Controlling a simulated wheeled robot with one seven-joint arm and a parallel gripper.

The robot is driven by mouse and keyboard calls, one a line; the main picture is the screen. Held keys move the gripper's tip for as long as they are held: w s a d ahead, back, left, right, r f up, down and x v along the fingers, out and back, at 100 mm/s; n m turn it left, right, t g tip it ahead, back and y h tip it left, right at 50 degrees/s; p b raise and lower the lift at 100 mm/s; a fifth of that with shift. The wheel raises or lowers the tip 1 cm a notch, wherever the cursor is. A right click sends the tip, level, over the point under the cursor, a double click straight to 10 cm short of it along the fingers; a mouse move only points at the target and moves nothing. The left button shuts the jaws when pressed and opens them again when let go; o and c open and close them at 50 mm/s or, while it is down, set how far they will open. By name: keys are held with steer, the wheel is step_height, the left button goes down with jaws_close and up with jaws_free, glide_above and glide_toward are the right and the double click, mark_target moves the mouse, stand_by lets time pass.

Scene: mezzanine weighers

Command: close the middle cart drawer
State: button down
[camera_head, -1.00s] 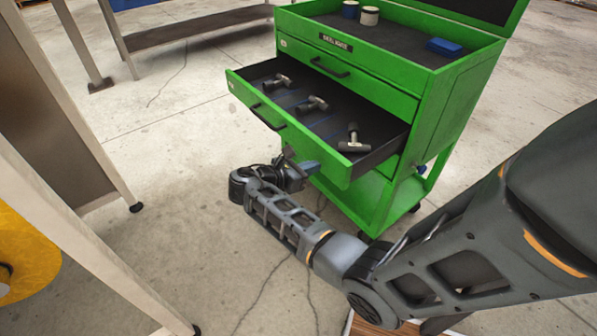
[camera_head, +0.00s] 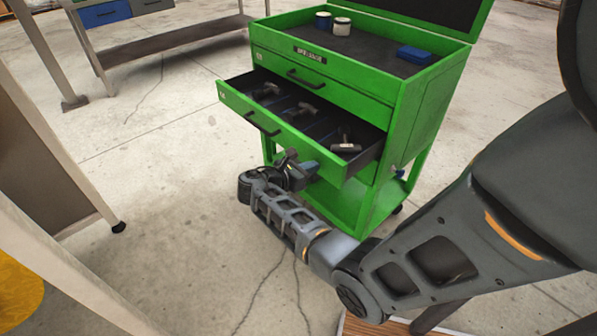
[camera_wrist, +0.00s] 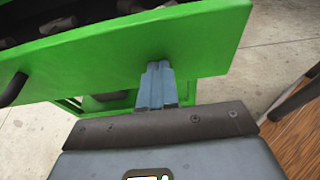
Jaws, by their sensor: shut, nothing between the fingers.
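The green cart (camera_head: 420,115) stands in the head view with its middle drawer (camera_head: 290,138) partly open toward me. The drawer has a green front, a dark bar handle (camera_head: 262,124) and a dark inside. Several hammers (camera_head: 308,109) lie in it. My gripper (camera_head: 306,168) is shut and empty, low at the right part of the drawer front. In the wrist view the closed fingertips (camera_wrist: 158,68) meet the green drawer front (camera_wrist: 200,40), right of the handle (camera_wrist: 14,90). They appear to touch it.
The top drawer (camera_head: 330,85) above is closed. Two small cans (camera_head: 342,26) and a blue box (camera_head: 414,55) rest on the cart top. A metal table (camera_head: 60,160) stands at left and a bench (camera_head: 170,38) behind. Floor in front of the cart is clear.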

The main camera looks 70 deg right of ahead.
mark_target(325, 150)
steer(key=s+d, duration=0.3)
steer(key=d, duration=0.2)
steer(key=s+d, duration=0.3)
steer(key=d, duration=0.3)
steer(key=s+d, duration=0.4)
steer(key=d, duration=0.1)
steer(key=shift+d+b, duration=0.2)
steer(key=shift+b, duration=0.2)
steer(key=shift+s+d, duration=0.4)
steer(key=shift+d, duration=0.1)
steer(key=shift+s+r, duration=0.1)
steer(key=shift+r, duration=0.05)
steer(key=shift+w+a, duration=0.15)
steer(key=shift+w, duration=0.05)
steer(key=v, duration=0.4)
steer(key=f+p+v, duration=0.1)
steer(key=v, duration=0.9)
steer(key=shift+w+a+f, duration=0.1)
steer(key=shift+w+f, duration=0.2)
steer(key=shift+w, duration=0.05)
